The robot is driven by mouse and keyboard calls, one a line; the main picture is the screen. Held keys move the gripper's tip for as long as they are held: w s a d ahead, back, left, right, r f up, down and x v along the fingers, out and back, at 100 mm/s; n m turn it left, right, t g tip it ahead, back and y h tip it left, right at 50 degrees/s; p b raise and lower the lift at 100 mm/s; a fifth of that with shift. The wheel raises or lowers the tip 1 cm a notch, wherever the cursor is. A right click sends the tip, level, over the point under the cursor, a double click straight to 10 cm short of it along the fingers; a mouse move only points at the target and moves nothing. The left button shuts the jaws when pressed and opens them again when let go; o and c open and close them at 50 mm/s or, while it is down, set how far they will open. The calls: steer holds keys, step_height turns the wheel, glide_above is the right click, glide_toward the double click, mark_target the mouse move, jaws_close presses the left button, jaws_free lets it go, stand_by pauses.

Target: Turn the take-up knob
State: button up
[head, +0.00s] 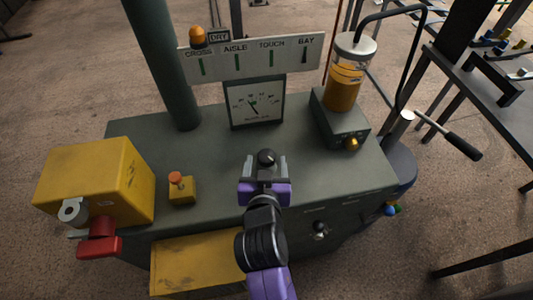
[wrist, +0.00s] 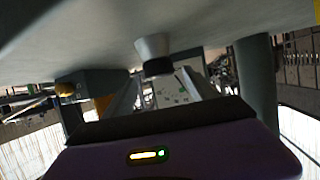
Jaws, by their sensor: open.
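My gripper (head: 267,165) is open above the dark green bench top, near its front edge. In the wrist view, a pale cone-shaped knob with a dark end (wrist: 152,47) stands out from the bench surface, near the fingertips (wrist: 160,78). The fingers are apart, and I see no clear contact with it. No label shows which knob is the take-up knob. A brass knob (head: 352,143) sits on the dark box at the right, and a silver knob (head: 320,229) on the bench front.
A green post (head: 163,60) rises at the left. A yellow box (head: 95,175) with a red handle and an orange button (head: 176,178) stand left. An amber jar (head: 345,85) stands right.

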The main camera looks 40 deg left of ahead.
mark_target(267, 156)
steer(key=shift+x, duration=2.05)
steer(key=c, duration=1.4)
steer(key=shift+o, duration=0.2)
steer(key=shift+r+n+g+y+p, duration=0.15)
steer(key=shift+n+g+y+p, duration=0.15)
steer(key=shift+p, duration=0.3)
